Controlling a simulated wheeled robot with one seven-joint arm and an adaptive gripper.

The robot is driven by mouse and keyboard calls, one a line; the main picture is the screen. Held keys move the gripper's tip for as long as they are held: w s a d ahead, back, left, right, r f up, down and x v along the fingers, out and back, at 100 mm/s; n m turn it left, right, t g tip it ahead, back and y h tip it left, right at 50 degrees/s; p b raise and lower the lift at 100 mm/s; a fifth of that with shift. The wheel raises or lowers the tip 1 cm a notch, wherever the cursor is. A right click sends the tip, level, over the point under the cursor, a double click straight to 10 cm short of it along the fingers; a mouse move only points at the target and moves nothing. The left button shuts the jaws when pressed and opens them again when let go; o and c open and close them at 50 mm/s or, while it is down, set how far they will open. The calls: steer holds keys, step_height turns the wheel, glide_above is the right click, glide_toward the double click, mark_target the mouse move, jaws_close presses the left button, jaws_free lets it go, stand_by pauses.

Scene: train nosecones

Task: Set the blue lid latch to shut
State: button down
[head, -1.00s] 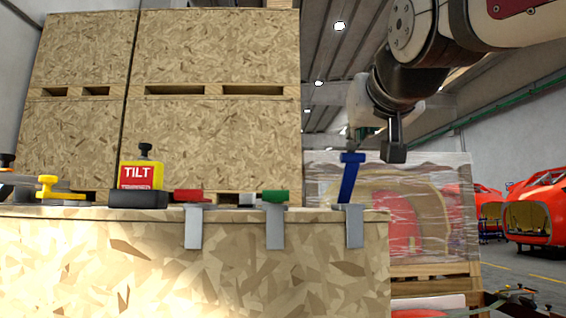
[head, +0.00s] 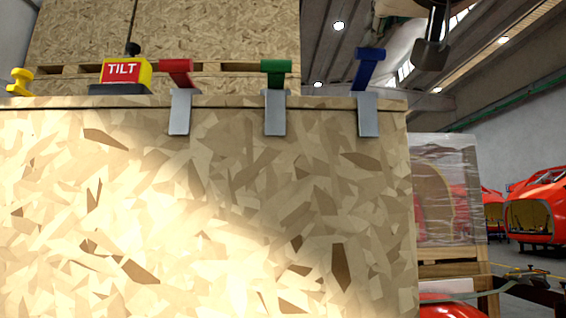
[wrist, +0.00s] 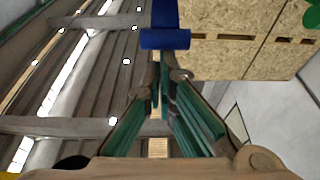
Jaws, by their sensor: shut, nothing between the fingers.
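The blue lid latch (head: 366,68) stands raised above the right end of the crate's top edge, over its grey metal plate (head: 368,115). Its crossbar is at the top. My gripper (head: 432,52) is in the upper right of the head view, to the right of the blue latch and apart from it in the picture. In the wrist view the blue latch (wrist: 165,38) is at the top centre, just beyond my shut, empty fingertips (wrist: 168,78). I cannot tell whether they touch it.
The green latch (head: 276,72) and red latch (head: 177,72) sit left of the blue one, lower than it. The chipboard crate (head: 220,200) fills the front. Open air lies right of the blue latch.

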steer(key=f+b, duration=0.1)
steer(key=b, duration=0.2)
steer(key=s+f+t+b, duration=0.1)
steer(key=f+b, duration=0.1)
steer(key=b, duration=0.1)
steer(key=shift+f+b, duration=0.15)
steer(key=shift+b, duration=0.2)
stand_by(0.5)
